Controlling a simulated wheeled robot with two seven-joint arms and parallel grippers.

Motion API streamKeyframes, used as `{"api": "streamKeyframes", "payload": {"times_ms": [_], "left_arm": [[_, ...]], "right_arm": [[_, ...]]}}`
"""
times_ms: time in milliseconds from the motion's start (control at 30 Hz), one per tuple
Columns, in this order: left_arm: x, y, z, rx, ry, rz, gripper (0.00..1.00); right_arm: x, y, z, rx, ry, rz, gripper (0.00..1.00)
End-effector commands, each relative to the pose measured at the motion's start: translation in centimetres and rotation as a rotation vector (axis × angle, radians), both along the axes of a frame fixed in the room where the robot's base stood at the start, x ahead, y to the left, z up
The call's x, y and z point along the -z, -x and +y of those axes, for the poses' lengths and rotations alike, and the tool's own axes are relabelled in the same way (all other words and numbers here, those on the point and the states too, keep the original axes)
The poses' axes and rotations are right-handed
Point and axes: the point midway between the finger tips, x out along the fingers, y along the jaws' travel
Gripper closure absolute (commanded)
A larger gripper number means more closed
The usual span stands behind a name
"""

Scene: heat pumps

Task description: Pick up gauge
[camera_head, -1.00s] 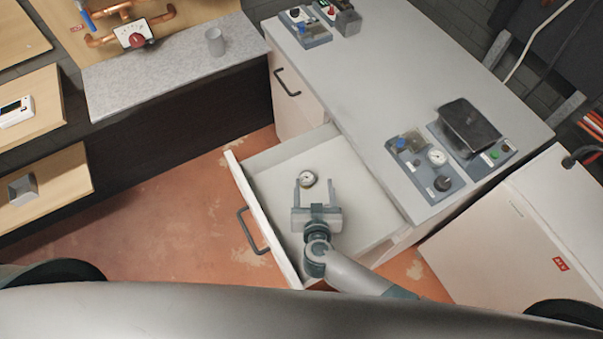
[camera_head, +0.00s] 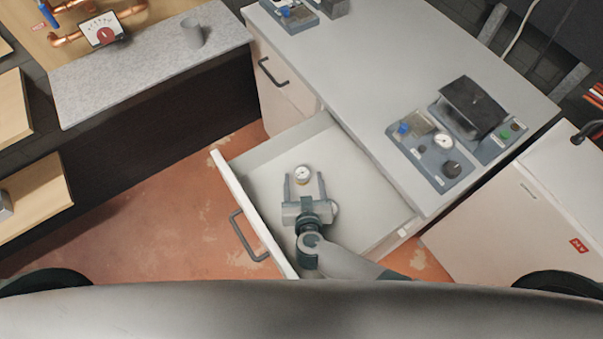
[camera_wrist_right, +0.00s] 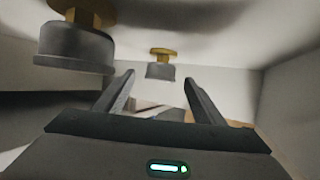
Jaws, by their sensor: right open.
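A small round gauge (camera_head: 303,174) with a white dial lies in the open drawer (camera_head: 262,163). My right gripper (camera_head: 304,177) is open above the drawer floor, its two fingers on either side of this gauge in the head view. In the right wrist view the gauge (camera_wrist_right: 161,70), grey with a brass fitting, appears between and beyond the fingertips (camera_wrist_right: 158,80), not gripped. A second, similar gauge (camera_wrist_right: 77,45) looms close at the left there. In the head view only a pale rim (camera_head: 334,208) shows beside the gripper's right side. My left gripper is out of view.
The drawer's front panel with handle (camera_head: 247,236) and its side walls surround my right gripper. The grey countertop (camera_head: 385,75) above it carries several instrument panels (camera_head: 436,150). A bench with a cup (camera_head: 192,33) stands at left.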

Motion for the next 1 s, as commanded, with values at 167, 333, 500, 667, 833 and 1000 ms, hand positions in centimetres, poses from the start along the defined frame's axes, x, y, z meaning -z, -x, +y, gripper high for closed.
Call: {"api": "streamKeyframes", "payload": {"times_ms": [167, 333, 500, 667, 833, 1000], "left_arm": [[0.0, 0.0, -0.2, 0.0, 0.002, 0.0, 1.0], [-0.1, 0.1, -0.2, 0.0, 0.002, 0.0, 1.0], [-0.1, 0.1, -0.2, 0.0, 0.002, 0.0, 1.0], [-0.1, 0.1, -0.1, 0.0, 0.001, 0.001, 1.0], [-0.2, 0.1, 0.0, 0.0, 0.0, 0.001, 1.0], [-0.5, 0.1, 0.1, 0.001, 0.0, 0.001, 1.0]], "right_arm": [[0.1, -0.3, 0.0, 0.0, 0.001, -0.001, 0.37], [0.6, -1.7, 0.1, 0.0, 0.001, -0.001, 0.37], [0.9, -2.1, 0.2, 0.0, 0.0, 0.001, 0.37], [0.9, -2.1, 0.2, 0.0, 0.0, 0.001, 0.37], [0.9, -2.5, 0.2, 0.0, 0.001, 0.0, 0.37], [1.3, -4.0, 0.4, -0.001, 0.002, -0.001, 0.37]]}}
